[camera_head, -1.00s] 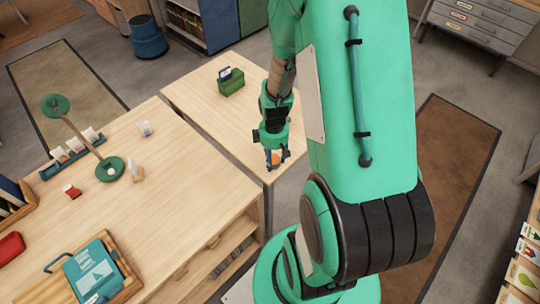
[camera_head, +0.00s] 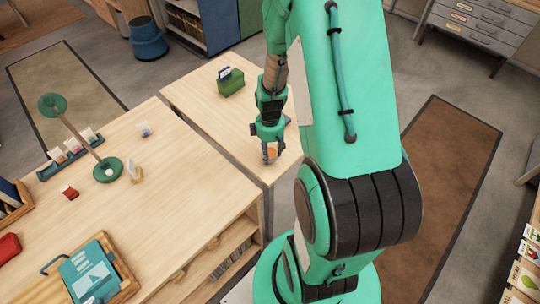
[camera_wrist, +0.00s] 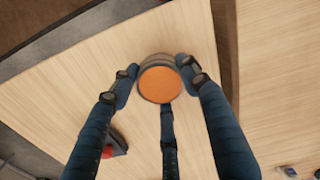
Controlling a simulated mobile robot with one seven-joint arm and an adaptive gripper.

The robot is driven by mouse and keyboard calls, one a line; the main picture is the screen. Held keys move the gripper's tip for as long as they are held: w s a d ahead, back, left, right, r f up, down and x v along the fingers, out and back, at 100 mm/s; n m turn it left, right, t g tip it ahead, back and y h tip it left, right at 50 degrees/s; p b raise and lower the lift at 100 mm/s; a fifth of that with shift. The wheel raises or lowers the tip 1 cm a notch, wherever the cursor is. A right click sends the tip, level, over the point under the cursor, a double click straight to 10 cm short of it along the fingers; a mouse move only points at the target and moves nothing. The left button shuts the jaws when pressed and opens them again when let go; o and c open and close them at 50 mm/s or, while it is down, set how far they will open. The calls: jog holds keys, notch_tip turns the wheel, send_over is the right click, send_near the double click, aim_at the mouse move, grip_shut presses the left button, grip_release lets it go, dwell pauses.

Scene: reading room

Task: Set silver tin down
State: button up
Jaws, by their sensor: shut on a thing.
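The silver tin (camera_wrist: 145,62) has grey sides and an orange end facing the wrist camera. My gripper (camera_wrist: 158,84) is shut on it, with dark blue fingers around its sides. In the head view the orange end of the tin (camera_head: 271,153) shows between the fingertips of my gripper (camera_head: 270,156), over the near right end of the pale wooden table (camera_head: 205,105). I cannot tell whether the tin's underside touches the tabletop.
A green box (camera_head: 231,87) stands farther back on the same table. A dark thing with a red part (camera_wrist: 108,151) lies near the gripper in the wrist view. The desk (camera_head: 185,175) at left holds a green lamp (camera_head: 107,170) and a teal book (camera_head: 92,276).

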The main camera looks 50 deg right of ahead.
aim_at(270, 152)
jog(key=shift+f, duration=0.7)
jog(key=shift+f, duration=0.15)
jog(key=o, duration=1.2)
notch_tip(270, 152, up, 12)
jog(key=p, duration=0.3)
jog(key=shift+r, duration=0.25)
